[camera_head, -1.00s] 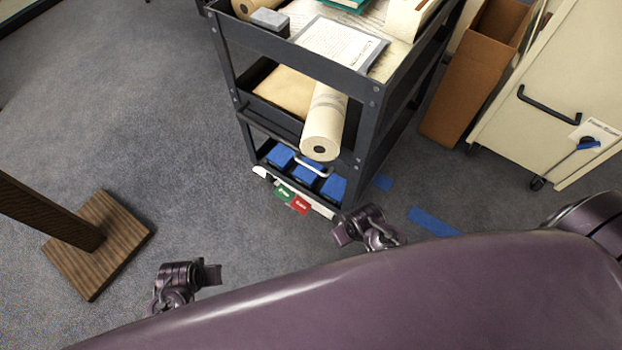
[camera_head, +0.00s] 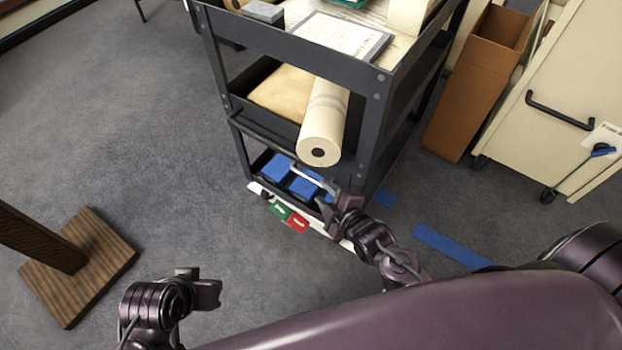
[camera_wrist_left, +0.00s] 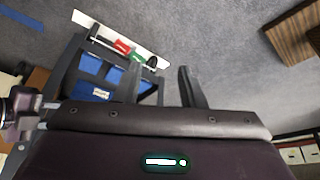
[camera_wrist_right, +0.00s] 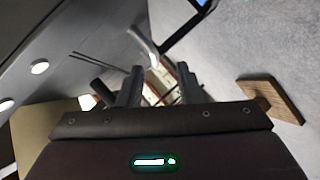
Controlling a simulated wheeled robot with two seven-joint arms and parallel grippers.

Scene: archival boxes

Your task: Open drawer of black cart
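The black cart (camera_head: 290,50) stands at upper centre in the head view. A pale curved handle (camera_head: 312,178) is at its lowest level, beside several blue boxes (camera_head: 277,168). My right gripper (camera_head: 332,205) is low at the cart's front right corner, close below and right of the handle. Its fingers (camera_wrist_right: 160,88) are apart with nothing clearly held. Contact with the handle cannot be made out. My left gripper (camera_head: 210,288) is open and empty over the floor at lower left. The left wrist view shows its spread fingers (camera_wrist_left: 161,85) and the cart's blue boxes (camera_wrist_left: 92,64).
A paper roll (camera_head: 322,130) sticks out of the middle shelf above the handle. Green (camera_head: 280,211) and red (camera_head: 298,224) tags lie by a white strip below. A brown box (camera_head: 470,100) and cream cabinet (camera_head: 550,100) stand right. A wooden stand (camera_head: 80,265) is left; floor between is clear.

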